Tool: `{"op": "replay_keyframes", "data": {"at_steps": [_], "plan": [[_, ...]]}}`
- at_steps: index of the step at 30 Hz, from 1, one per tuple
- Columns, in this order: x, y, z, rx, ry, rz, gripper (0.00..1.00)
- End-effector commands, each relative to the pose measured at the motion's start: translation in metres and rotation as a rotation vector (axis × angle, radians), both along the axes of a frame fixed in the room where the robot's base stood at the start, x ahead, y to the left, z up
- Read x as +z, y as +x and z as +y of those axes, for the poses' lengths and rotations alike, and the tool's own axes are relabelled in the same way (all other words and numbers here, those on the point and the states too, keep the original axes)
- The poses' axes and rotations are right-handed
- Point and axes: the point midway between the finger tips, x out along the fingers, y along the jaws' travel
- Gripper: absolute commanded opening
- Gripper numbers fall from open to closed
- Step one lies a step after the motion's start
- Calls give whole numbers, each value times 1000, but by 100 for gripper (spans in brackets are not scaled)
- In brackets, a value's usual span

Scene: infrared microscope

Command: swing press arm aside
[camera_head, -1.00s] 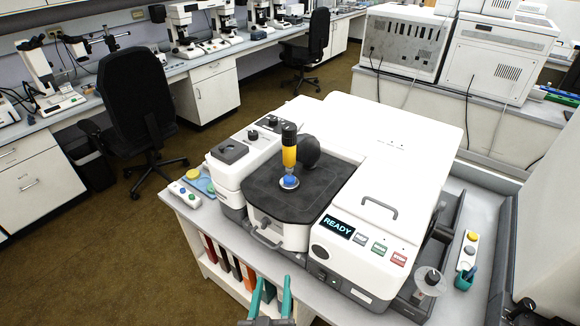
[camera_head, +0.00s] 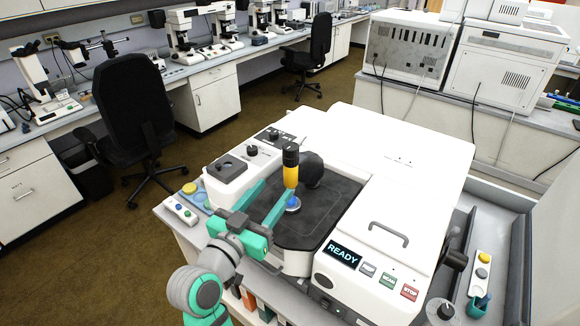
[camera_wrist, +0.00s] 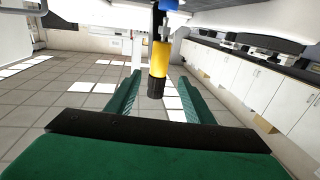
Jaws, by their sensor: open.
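The press arm (camera_head: 290,176) of the white instrument has an upright yellow section with a black knob on top and a blue lower end. It stands over the dark sample deck (camera_head: 318,222), beside a round black part (camera_head: 312,165). My gripper (camera_head: 276,188) has green fingers and reaches in from the front left. It is open, with its fingertips close to the yellow section. In the wrist view the yellow section (camera_wrist: 160,58) shows between the two fingers (camera_wrist: 159,78). I cannot tell whether either finger touches it.
The white housing (camera_head: 400,165) with a READY screen (camera_head: 342,255) rises right of the deck. A second button strip (camera_head: 481,268) and a teal cup (camera_head: 478,306) stand at right.

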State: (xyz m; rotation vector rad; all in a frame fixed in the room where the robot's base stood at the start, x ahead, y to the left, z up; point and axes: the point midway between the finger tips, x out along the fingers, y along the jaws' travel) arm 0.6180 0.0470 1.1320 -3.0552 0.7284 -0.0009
Motion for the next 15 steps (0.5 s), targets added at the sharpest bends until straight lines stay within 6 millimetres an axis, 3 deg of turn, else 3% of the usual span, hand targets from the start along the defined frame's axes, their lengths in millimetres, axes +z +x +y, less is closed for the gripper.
{"op": "replay_keyframes", "data": {"at_steps": [15], "plan": [[0,71,-38,-4,0,1,48]]}}
